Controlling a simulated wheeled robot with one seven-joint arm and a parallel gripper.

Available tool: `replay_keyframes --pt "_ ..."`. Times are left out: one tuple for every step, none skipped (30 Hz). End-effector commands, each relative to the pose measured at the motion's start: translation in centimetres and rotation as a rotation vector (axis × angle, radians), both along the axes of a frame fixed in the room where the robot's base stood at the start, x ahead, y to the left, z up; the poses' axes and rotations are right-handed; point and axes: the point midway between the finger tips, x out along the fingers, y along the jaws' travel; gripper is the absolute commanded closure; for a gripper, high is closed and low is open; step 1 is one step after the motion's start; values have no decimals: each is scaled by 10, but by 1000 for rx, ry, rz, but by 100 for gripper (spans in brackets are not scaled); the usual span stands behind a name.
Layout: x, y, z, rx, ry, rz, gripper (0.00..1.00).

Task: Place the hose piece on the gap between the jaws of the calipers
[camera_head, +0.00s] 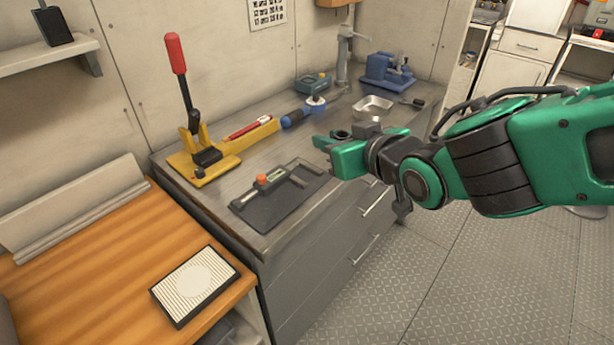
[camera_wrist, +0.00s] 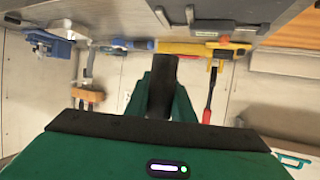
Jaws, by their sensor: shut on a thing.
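The calipers (camera_head: 262,186) lie on a dark mat (camera_head: 268,216) near the bench's front edge. They are grey-black with an orange part on top, and their jaws are at the right end. My gripper (camera_head: 338,140) is in the air to the right of and above the calipers. It is shut on the hose piece (camera_head: 341,134), a short black tube with a dark opening. In the wrist view the hose piece (camera_wrist: 163,85) shows dark between the green fingers. The fingers hide part of it.
A yellow press with a red lever (camera_head: 176,55) stands at the bench's left. A blue vise (camera_head: 387,70), a metal tray (camera_head: 373,107) and a blue-handled tool (camera_head: 297,117) are behind. A striped framed pad (camera_head: 195,285) lies on the wooden top at front left.

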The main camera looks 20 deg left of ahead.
Motion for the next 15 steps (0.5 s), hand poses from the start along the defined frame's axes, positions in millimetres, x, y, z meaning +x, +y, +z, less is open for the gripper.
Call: replay_keyframes --pt "1 -1 0 0 0 -2 99" --pt "1 -1 0 0 0 -2 99" --pt "2 -2 0 0 0 -3 99" --pt "2 -1 -1 0 0 -3 99" --pt "3 1 -3 -1 1 -3 99" --pt "5 4 -5 -1 2 -2 99" --pt "7 6 -7 -2 2 -2 99" --pt "9 9 -9 -1 3 -3 99" --pt "13 14 -13 -3 3 -2 99" --pt "15 17 -16 -3 3 -2 99" --pt "18 21 -19 -3 3 -2 99" --pt "22 27 -23 -3 3 -2 99" --pt "25 30 -26 -3 3 -3 99" --pt "28 34 -29 -4 2 -3 99" --pt "32 40 -32 -3 1 -3 99"
